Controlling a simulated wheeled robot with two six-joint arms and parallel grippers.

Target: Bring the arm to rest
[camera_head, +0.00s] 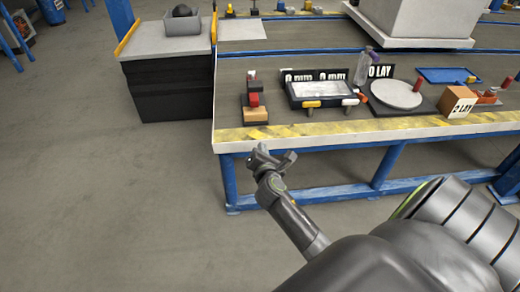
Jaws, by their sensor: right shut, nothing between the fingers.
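My right arm reaches in from the bottom right of the head view. Its dark grey gripper (268,158) hangs in front of the workbench's near edge, by the bench's left front corner. The gripper is shut and holds nothing. It appears apart from the things on the bench. My left arm and left gripper are not in view.
The workbench (232,137) has a yellow-striped front edge and blue legs. On it stand a red and black tool (254,90), a framed tray (320,90), a round grey disc (396,94) and a cardboard box (457,101). Open floor (110,200) lies to the left.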

